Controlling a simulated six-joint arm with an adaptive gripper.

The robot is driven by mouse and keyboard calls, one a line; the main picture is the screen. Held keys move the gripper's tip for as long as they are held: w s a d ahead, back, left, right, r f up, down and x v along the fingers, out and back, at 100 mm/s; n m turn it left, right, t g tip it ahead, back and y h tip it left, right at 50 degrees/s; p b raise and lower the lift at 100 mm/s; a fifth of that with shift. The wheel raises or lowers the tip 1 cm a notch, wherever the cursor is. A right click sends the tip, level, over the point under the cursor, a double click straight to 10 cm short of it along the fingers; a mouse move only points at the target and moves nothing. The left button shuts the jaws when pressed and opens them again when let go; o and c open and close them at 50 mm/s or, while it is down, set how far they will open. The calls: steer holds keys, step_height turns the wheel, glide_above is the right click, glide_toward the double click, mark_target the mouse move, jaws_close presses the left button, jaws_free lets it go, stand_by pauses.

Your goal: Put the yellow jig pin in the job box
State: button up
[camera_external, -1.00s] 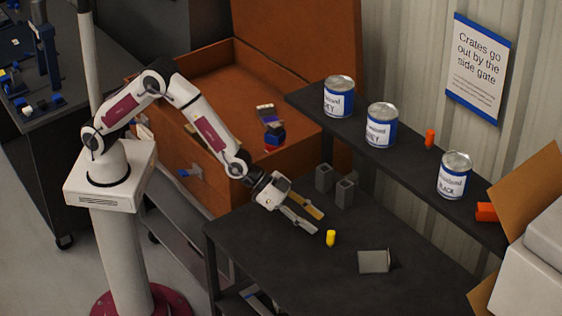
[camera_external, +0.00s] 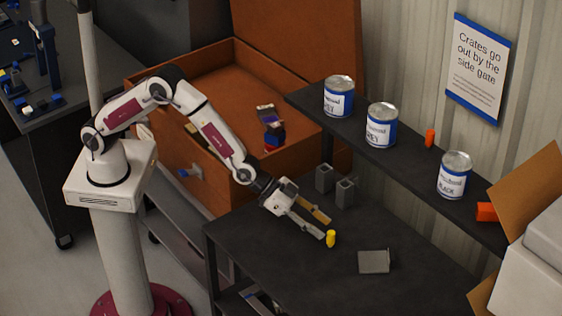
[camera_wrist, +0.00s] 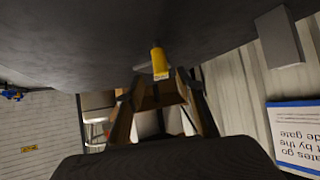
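The yellow jig pin (camera_external: 331,238) stands upright on the dark bench. It also shows in the wrist view (camera_wrist: 159,62), between the lines of my fingers and near their tips. My gripper (camera_external: 325,229) is open and low over the bench, with its fingertips right beside the pin. I cannot tell whether a finger touches it. In the wrist view the two fingers (camera_wrist: 158,86) are spread apart with nothing held. The job box is probably the large orange-brown box (camera_external: 225,75) with its lid raised, behind my arm; part of it is hidden by the arm.
Two grey blocks (camera_external: 324,178) stand on the bench behind my gripper. A grey plate-like part (camera_external: 374,262) lies to the right of the pin. A raised shelf (camera_external: 410,160) holds several cans and an orange piece (camera_external: 430,138). A dark-blue item (camera_external: 274,134) is at the box.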

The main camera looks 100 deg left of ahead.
mark_target(330, 232)
steer(key=shift+x, duration=2.45)
steer(key=shift+a, duration=0.15)
jaws_close()
